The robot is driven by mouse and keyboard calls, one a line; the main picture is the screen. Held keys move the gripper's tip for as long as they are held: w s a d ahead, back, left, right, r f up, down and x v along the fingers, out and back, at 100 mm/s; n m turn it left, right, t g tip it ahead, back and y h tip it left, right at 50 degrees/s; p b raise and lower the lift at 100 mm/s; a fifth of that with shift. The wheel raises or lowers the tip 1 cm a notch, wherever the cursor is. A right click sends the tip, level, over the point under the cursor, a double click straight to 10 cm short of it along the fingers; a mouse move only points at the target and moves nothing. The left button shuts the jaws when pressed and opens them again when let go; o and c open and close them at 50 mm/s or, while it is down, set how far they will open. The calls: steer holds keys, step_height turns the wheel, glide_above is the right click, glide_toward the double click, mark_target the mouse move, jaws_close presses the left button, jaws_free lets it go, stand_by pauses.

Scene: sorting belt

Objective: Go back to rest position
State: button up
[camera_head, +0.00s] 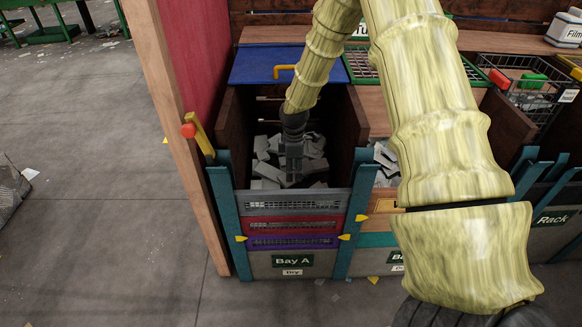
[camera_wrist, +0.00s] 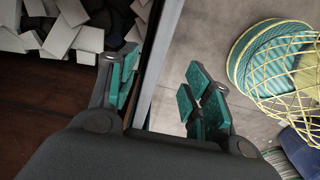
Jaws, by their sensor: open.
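My gripper (camera_head: 292,160) hangs at the end of my pale yellow arm, over the open top of Bay A. In the wrist view my gripper (camera_wrist: 163,88) has its teal-padded fingers spread apart with nothing between them. A pale straight edge passes beyond the gap between the fingers. Grey-white block-like pieces (camera_head: 264,170) lie in Bay A, below and around my gripper in the head view. They also show at the top left of the wrist view (camera_wrist: 62,35). The gripper's exact height above them is hard to tell.
Bay A has a slatted front (camera_head: 293,224), teal posts (camera_head: 222,215) and wooden side walls. A blue lid (camera_head: 268,65) is behind it. A wire basket (camera_head: 530,95) stands at the right. Open floor (camera_head: 90,190) lies left. A yellow net container (camera_wrist: 275,65) shows in the wrist view.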

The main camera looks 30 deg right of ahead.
steer(key=s+a+f+m+y, duration=0.1)
steer(key=s+a+f+m, duration=0.5)
steer(key=s+a+f, duration=1)
steer(key=s+a+f+m, duration=0.1)
steer(key=s, duration=0.6)
steer(key=s+a+f+m, duration=0.1)
steer(key=s+a+m, duration=0.1)
steer(key=s, duration=0.5)
steer(key=shift+f, duration=0.35)
steer(key=s+m, duration=0.1)
steer(key=s, duration=0.2)
steer(key=s+a+m, duration=0.1)
steer(key=s, duration=0.2)
steer(key=s+m+h, duration=0.1)
steer(key=s, duration=0.2)
steer(key=shift+s+a+r, duration=0.1)
steer(key=shift+s+a, duration=0.15)
steer(key=shift+s, duration=0.05)
steer(key=shift+c, duration=0.2)
